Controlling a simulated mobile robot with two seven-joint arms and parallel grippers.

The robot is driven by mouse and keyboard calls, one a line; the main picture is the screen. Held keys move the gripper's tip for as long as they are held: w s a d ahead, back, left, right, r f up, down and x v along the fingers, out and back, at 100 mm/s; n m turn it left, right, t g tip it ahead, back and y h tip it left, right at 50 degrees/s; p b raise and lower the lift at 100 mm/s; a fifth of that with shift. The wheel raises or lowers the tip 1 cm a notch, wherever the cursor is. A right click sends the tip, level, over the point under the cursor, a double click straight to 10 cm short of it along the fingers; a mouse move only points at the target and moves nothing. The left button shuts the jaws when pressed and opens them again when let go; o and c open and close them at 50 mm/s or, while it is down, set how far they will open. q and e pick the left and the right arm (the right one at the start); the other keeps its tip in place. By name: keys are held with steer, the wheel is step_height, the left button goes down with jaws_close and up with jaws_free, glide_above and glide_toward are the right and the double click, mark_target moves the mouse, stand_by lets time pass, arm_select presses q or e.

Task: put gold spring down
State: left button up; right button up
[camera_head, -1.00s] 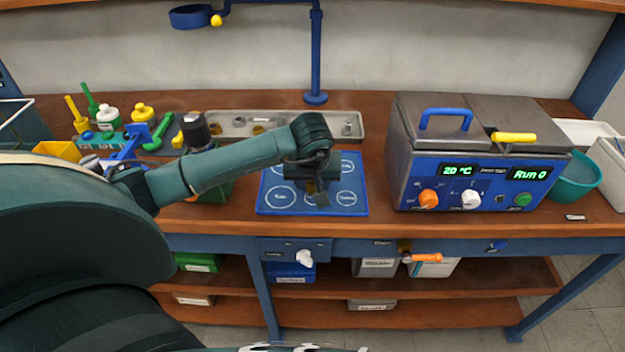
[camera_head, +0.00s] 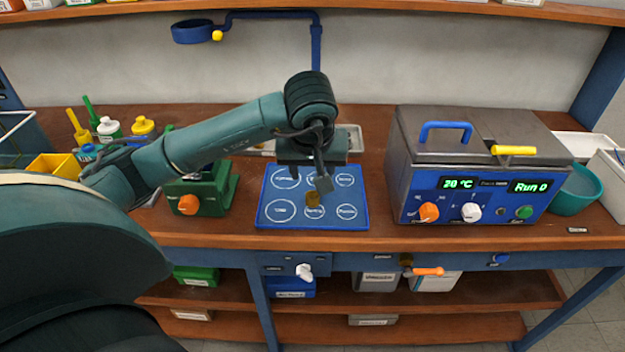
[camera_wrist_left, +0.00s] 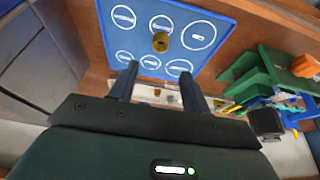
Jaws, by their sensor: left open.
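The gold spring (camera_head: 313,199) stands on the blue mat (camera_head: 265,222), at the middle circle of its near row. The spring also shows in the left wrist view (camera_wrist_left: 161,42), with nothing gripping it. My left gripper (camera_head: 317,180) is above the mat, a little behind and above the spring. In the left wrist view its two fingers (camera_wrist_left: 158,74) are spread, with the spring beyond their tips and apart from them. My right gripper is not in view.
A grey bath unit (camera_head: 400,180) with a blue front panel stands right of the mat. A green device (camera_head: 215,198) with an orange knob is left of it. A metal tray (camera_head: 357,136) lies behind. Bottles and tools crowd the left.

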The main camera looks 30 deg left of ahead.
arm_select(q)
steer(key=s+d+f+n+g+h, duration=0.25)
steer(key=s+d+h, duration=0.2)
steer(key=d, duration=0.55)
steer(key=s+d+f+n+g+h, duration=0.1)
steer(key=s+d+f+g+h, duration=0.2)
steer(key=d+h, duration=0.45)
steer(key=s+d+r+n+t+h, duration=0.3)
steer(key=d+r+n+t+h, duration=0.45)
steer(key=n, duration=1.05)
steer(key=w+a+f+n+t+y, duration=0.2)
steer(key=a+f+n+t+y, duration=0.25)
steer(key=n, duration=1.05)
steer(key=w+a+f+n+t+y, duration=0.35)
steer(key=f+n+t+y, duration=0.2)
steer(key=n, duration=0.85)
steer(key=s+a+f+n+g+y, duration=0.1)
steer(key=s+f+n+g+y, duration=0.1)
steer(key=s+f+n, duration=0.3)
steer(key=s+a+f+n+g+y, duration=0.2)
steer(key=s+f+n, duration=0.3)
steer(key=f, duration=0.5)
steer(key=shift+s+a+f+n+g, duration=0.3)
steer(key=shift+n+g, duration=0.4)
steer(key=shift+n, duration=0.45)
